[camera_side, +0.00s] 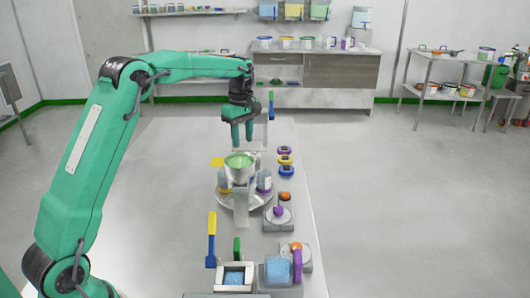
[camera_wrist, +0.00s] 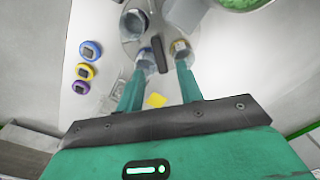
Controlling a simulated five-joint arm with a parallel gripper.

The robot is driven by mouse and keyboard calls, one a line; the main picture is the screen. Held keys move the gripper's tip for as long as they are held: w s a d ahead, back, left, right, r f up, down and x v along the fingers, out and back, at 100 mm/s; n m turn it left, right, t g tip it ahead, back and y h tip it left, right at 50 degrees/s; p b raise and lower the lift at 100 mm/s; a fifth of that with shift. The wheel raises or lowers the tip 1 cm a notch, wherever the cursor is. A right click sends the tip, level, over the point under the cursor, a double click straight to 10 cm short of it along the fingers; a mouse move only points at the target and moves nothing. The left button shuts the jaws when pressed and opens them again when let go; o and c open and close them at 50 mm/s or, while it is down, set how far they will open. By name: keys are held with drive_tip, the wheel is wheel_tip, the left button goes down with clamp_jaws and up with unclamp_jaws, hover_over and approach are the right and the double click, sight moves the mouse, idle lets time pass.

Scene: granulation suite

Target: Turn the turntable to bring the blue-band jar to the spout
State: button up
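The round grey turntable (camera_side: 232,203) stands mid-bench in the side view and shows at the top of the wrist view (camera_wrist: 131,47). Several jars stand on it: a purple-banded jar (camera_side: 264,182) at right, a grey jar (camera_side: 223,181) at left. In the wrist view, one jar (camera_wrist: 146,57) seems blue-banded and another (camera_wrist: 181,48) yellowish; the bands are hard to read. A dark upright peg (camera_wrist: 158,53) lies between these. A hopper of green material (camera_side: 239,162) stands over the turntable; its spout is hidden. My gripper (camera_side: 242,134) is open and empty, fingers apart (camera_wrist: 162,72), above and behind the turntable.
Purple, yellow and blue timers (camera_side: 285,160) sit right of the turntable. A yellow pad (camera_wrist: 155,100) lies on the bench under my gripper. A scale (camera_side: 278,219), a blue-filled box (camera_side: 235,277) and a yellow-and-blue upright tool (camera_side: 211,239) stand in front. The left bench is clear.

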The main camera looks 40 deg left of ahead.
drive_tip(key=shift+f, duration=2.7)
clamp_jaws()
